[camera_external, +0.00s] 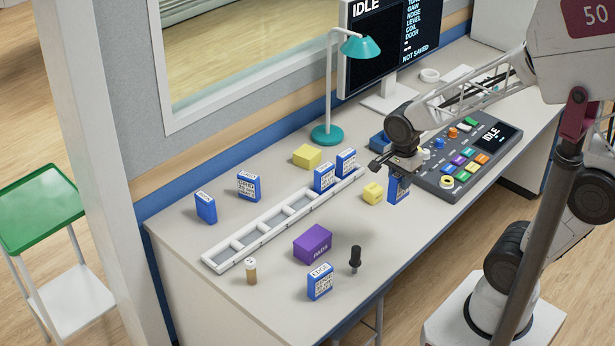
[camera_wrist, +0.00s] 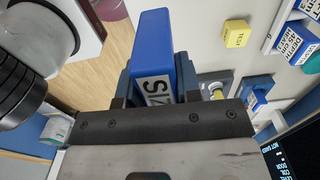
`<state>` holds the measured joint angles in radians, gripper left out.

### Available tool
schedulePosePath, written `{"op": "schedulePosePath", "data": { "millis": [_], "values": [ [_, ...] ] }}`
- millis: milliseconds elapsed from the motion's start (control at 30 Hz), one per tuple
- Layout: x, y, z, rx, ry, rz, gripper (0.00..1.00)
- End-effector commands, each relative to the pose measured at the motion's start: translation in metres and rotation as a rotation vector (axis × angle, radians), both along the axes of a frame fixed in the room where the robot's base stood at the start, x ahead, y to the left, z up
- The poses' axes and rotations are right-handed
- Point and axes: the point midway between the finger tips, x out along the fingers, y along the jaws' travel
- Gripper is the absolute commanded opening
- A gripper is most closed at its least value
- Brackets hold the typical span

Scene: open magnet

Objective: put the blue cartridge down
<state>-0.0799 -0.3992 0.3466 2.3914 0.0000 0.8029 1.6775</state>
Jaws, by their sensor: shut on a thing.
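My gripper (camera_external: 402,170) is shut on a blue cartridge (camera_external: 398,189) with a white printed label. In the wrist view the blue cartridge (camera_wrist: 152,50) stands between the two fingers of my gripper (camera_wrist: 153,82). Whether its lower end touches the desk, I cannot tell. A long white slotted rack (camera_external: 237,245) lies on the desk. Two blue cartridges (camera_external: 324,178) (camera_external: 346,163) stand at its far end; the nearer slots look empty.
A yellow block (camera_external: 372,193) sits close left of the held cartridge. The grey console (camera_external: 437,183) is close right. Loose blue cartridges (camera_external: 206,208) (camera_external: 248,186) (camera_external: 320,281), a purple box (camera_external: 312,243) and a black knobbed item (camera_external: 355,259) stand on the desk. A teal lamp (camera_external: 327,134) stands behind.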

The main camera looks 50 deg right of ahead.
Motion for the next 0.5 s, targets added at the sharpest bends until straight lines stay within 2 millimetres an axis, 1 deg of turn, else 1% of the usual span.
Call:
{"op": "schedulePosePath", "data": {
  "millis": [500],
  "values": [
    [0.116,0.005,0.020,0.000,0.001,0.007,0.07]
  ]
}}
